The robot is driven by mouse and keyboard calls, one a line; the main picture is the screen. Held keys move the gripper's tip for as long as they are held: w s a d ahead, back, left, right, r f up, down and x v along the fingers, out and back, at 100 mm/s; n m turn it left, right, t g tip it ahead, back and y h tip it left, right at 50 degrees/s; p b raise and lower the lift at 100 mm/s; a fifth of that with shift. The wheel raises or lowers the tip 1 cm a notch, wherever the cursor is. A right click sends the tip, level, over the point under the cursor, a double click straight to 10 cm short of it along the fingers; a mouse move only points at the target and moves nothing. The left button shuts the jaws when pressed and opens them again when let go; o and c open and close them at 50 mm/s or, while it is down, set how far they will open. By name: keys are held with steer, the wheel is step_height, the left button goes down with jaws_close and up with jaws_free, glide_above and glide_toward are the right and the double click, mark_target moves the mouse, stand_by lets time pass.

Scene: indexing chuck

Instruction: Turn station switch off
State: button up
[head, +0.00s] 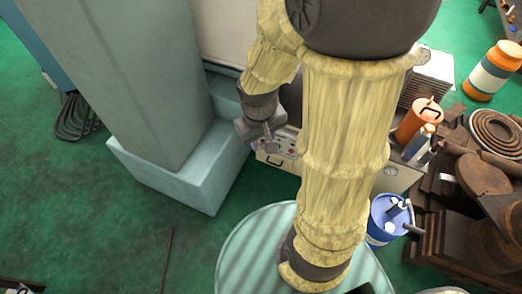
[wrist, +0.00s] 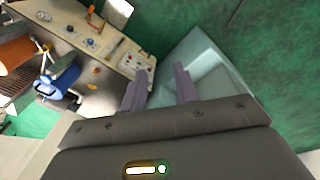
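A beige control panel (wrist: 85,32) with several small knobs and buttons shows at the upper left of the wrist view. A blue knob (wrist: 91,43) and red-orange parts are on it. I cannot tell which of these is the station switch. In the head view the panel (head: 283,150) is partly hidden behind my arm and gripper. My gripper (wrist: 162,82) has its two grey fingers apart with nothing between them. The fingers are beside the panel's right end in the wrist view, and contact cannot be judged. In the head view my gripper (head: 262,132) is over the panel's left side.
A pale blue-grey column (head: 150,90) on a wide base (head: 185,165) stands left of the panel. A blue container (head: 385,222), an orange canister (head: 417,120) and brown stacked pieces (head: 485,175) crowd the right. Green floor (head: 80,190) is mostly open at left.

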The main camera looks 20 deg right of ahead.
steer(key=w+d+f+n+g+h+b, duration=0.1)
steer(key=w+d+f+n+h+b, duration=0.25)
steer(key=f+b, duration=0.65)
steer(key=w+d+f+n+h+b, duration=0.25)
steer(key=w+f+h+b, duration=0.2)
steer(key=f, duration=0.95)
steer(key=w+d+f+n+g+h+b, duration=0.1)
steer(key=w+d+f+n+h+b, duration=0.2)
steer(key=f+b, duration=0.75)
steer(key=w+a+f+n+t+b, duration=0.2)
steer(key=w+f+n+t+b, duration=0.1)
steer(key=f, duration=0.6)
steer(key=w+a+f+n+t+b, duration=0.3)
steer(key=w+f+t+b, duration=0.3)
steer(key=f, duration=0.3)
steer(key=w+a+f+n+t+h+b, duration=0.1)
steer(key=w+a+f+n+t+b, duration=0.2)
steer(key=f, duration=0.7)
steer(key=shift+w+n+t+b, duration=0.65)
steer(key=shift+n+t+b, duration=0.2)
steer(key=shift+b, duration=0.2)
